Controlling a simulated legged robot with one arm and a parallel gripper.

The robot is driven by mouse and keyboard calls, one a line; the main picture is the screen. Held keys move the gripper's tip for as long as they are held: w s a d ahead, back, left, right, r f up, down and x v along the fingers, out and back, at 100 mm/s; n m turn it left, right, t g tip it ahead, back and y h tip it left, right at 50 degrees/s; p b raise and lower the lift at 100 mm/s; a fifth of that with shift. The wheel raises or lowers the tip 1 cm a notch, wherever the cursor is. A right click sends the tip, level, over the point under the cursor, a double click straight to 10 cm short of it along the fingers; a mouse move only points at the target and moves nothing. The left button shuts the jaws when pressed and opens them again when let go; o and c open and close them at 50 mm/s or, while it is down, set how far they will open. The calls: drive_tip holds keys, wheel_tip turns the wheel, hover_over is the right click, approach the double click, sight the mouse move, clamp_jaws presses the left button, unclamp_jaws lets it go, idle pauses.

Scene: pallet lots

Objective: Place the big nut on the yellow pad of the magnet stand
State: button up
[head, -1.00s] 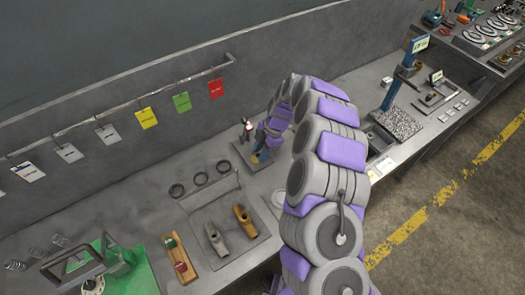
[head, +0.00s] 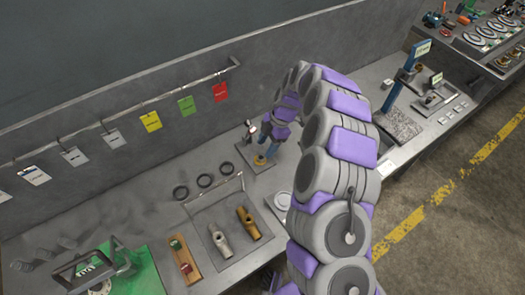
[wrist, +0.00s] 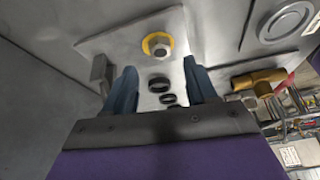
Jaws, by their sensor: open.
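The big nut (wrist: 161,48) is a grey metal nut resting on the round yellow pad (wrist: 147,45) in the wrist view. The pad is on the light plate of the magnet stand (wrist: 108,40). In the head view the yellow pad (head: 260,161) shows low on the stand (head: 250,129), partly behind my fingers; the nut is too small to make out there. My gripper (wrist: 159,66) is open, its two blue fingers apart with nothing held between them. It also shows in the head view (head: 270,151), just above and beside the pad.
Black rings (head: 205,181) lie on the bench near the stand. A tray with a grey and a brass pipe fitting (head: 248,224) is in front. A round disc (wrist: 286,22) lies beside the stand. Coloured tags (head: 187,106) hang from a wall rail behind.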

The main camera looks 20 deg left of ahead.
drive_tip(key=d+p+v, duration=0.1)
drive_tip(key=v, duration=0.6)
drive_tip(key=s+d+r+m, duration=0.5)
drive_tip(key=s+r, duration=0.2)
drive_tip(key=r, duration=0.2)
drive_tip(key=s+d+r+m, duration=0.6)
drive_tip(key=s+r, duration=0.2)
drive_tip(key=s+d+m+h, duration=0.1)
drive_tip(key=s+d+m, duration=0.6)
drive_tip(key=s, duration=0.4)
drive_tip(key=s+d+m+t+h, duration=0.1)
drive_tip(key=s+d+m+h, duration=0.1)
drive_tip(key=s+d+m, duration=0.6)
drive_tip(key=s, duration=0.3)
drive_tip(key=shift+s+d+r+t, duration=0.25)
drive_tip(key=shift+s+t, duration=0.05)
drive_tip(key=shift+d, duration=0.1)
